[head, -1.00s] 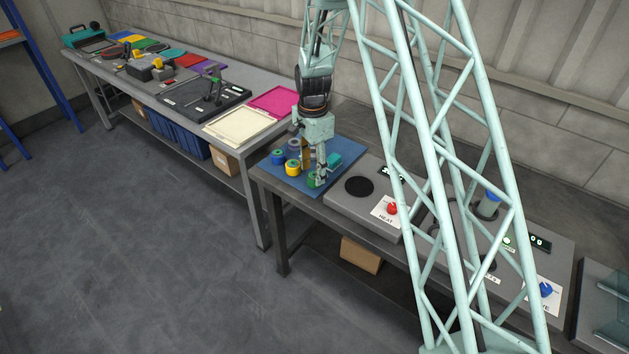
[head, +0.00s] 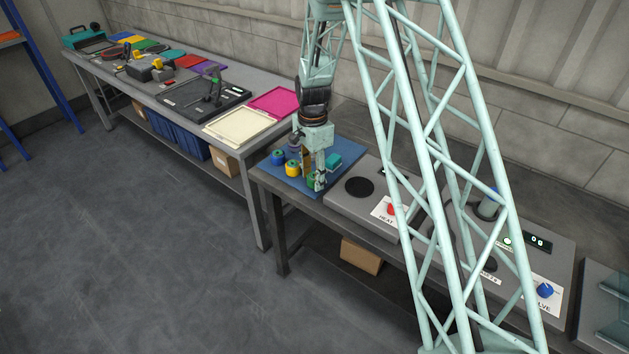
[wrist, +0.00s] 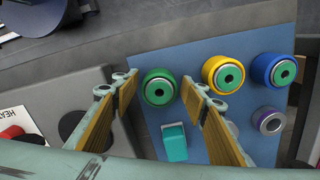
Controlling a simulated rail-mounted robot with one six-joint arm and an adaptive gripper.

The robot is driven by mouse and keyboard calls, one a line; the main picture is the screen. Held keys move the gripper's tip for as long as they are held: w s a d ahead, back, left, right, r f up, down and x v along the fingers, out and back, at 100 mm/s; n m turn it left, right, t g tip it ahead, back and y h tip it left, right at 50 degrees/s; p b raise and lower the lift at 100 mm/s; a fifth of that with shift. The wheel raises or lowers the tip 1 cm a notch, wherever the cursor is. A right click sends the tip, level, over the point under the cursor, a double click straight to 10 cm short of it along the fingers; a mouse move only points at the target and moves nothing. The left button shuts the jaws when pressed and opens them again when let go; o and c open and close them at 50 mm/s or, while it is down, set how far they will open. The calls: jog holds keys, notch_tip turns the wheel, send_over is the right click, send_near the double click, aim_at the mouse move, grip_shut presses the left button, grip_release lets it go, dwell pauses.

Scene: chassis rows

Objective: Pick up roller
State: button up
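A green roller (wrist: 158,87) with a dark centre hole stands on the blue mat (wrist: 150,48). A yellow roller (wrist: 223,74) and a blue roller (wrist: 273,70), both with green centres, stand to its right. A smaller purple-grey roller (wrist: 270,121) is below the blue one. My gripper (wrist: 157,84) is open, with its fingertips on either side of the green roller in the wrist view and a gap on both sides. In the head view my gripper (head: 314,182) is low over the front of the mat, mostly hiding the green roller.
A teal block (wrist: 174,142) lies close to the green roller, between my fingers in the wrist view. The heater plate with its red knob (head: 393,209) stands right of the mat. A blue object (wrist: 48,10) is at the wrist view's top left.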

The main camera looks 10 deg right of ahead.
aim_at(313, 176)
jog(key=c, duration=0.7)
jog(key=shift+r, duration=0.2)
jog(key=shift+r, duration=1.65)
jog(key=s, duration=0.5)
jog(key=s+r, duration=0.1)
jog(key=s, duration=0.4)
jog(key=s+p, duration=0.1)
jog(key=s, duration=0.5)
jog(key=shift+a+r, duration=0.15)
jog(key=shift+a, duration=0.1)
